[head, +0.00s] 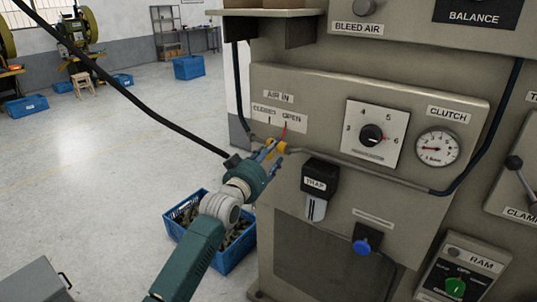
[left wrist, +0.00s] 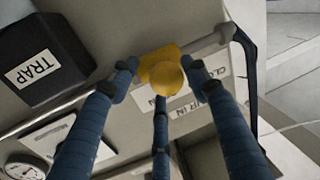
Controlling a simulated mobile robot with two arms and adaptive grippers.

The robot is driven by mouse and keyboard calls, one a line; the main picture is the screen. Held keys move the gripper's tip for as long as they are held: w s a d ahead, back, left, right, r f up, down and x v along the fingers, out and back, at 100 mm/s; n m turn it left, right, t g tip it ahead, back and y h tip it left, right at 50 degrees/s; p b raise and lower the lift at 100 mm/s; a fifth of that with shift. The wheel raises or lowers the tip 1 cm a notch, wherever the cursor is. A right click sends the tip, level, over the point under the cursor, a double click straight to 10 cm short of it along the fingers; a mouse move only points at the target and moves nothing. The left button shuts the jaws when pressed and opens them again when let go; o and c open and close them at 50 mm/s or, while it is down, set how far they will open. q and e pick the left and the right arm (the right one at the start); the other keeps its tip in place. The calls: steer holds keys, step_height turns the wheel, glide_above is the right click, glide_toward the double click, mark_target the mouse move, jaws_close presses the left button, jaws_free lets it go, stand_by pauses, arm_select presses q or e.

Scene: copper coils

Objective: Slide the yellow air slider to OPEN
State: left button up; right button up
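The yellow air slider (head: 279,146) sits on a thin grey pipe below the CLOSED (head: 264,108) and OPEN (head: 291,118) labels. A thin red pointer (head: 284,133) rises above it near OPEN. My left gripper (head: 268,152) is at the slider and hides part of it. In the left wrist view the slider's round yellow knob (left wrist: 168,79) lies between three blue fingers (left wrist: 163,68). The fingers look spread around it, with small gaps at the sides; contact is not clear. My right gripper is out of view.
The TRAP unit (head: 318,184) hangs just right of the slider, with a dial (head: 372,136) and CLUTCH gauge (head: 437,148) beyond. A blue crate of parts (head: 233,262) stands on the floor below my arm. Open floor lies to the left.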

arm_select(q)
steer(key=shift+a+f, duration=0.1)
steer(key=shift+a, duration=0.25)
steer(key=v, duration=1.1)
steer(key=shift+s, duration=0.45)
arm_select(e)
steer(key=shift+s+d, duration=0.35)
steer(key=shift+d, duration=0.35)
